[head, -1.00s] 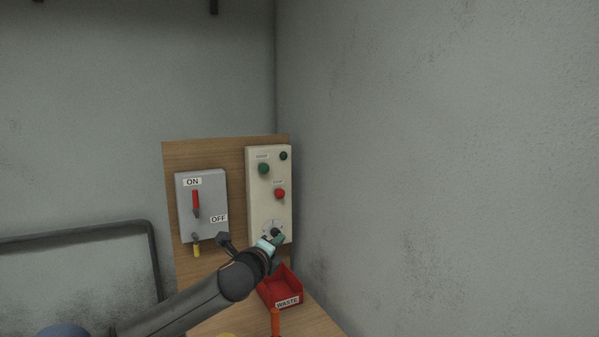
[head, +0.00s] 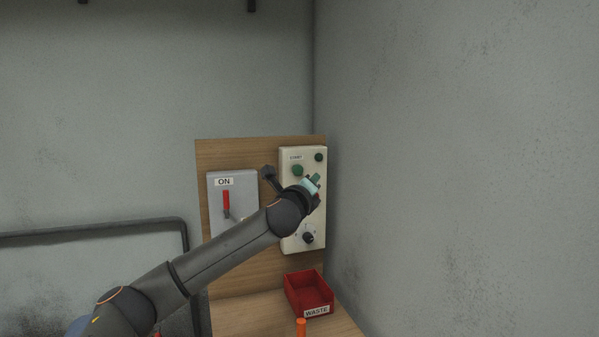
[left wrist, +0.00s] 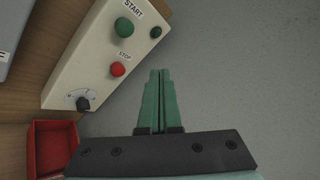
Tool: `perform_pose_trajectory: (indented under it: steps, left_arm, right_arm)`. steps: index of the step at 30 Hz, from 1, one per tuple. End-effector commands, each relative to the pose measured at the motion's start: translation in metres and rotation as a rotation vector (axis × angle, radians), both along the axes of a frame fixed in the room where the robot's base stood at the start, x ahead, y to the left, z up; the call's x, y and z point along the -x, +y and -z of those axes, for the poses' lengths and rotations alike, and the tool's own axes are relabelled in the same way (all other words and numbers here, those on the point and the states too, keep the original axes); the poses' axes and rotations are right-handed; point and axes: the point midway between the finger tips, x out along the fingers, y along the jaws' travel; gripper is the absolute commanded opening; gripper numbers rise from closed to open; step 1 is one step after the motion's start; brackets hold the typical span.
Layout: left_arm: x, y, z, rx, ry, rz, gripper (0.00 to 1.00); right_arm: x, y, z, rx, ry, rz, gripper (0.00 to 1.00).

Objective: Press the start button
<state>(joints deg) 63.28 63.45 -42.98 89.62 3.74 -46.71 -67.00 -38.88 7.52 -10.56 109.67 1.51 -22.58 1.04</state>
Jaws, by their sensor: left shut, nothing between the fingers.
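The green start button (head: 297,170) sits under a START label on the cream control box (head: 290,235). In the left wrist view the start button (left wrist: 124,27) is at the top, with a red stop button (left wrist: 117,69) below it and a black knob (left wrist: 83,103) lower still. My left gripper (head: 316,178) is in front of the box, just right of and slightly below the start button in the head view, hiding the stop button there. Its green fingers (left wrist: 159,85) are shut and empty, and point right of the buttons in the wrist view. My right gripper is not in view.
A grey switch box (head: 216,182) with a red lever (head: 226,203) is left of the control box on a wooden board (head: 260,148). A small dark green round fitting (head: 319,157) is at the box's upper right. A red WASTE bin (head: 296,292) stands below.

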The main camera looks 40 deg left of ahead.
Motion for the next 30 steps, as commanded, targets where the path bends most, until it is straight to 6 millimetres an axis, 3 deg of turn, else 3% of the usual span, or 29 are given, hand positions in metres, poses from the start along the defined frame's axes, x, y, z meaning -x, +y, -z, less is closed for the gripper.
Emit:
perform_pose_trajectory:
  steps: [14,18,30]
  left_arm:
    - [-0.027,0.053,0.000,0.003,-0.001,-0.002,0.00]
    - [-0.035,0.066,-0.004,0.003,0.000,-0.001,0.00]
    - [-0.040,0.075,0.000,0.001,-0.001,0.001,0.00]
  right_arm:
    - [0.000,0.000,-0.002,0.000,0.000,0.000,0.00]
    - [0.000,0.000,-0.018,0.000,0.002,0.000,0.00]
    - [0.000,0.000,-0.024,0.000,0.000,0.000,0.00]
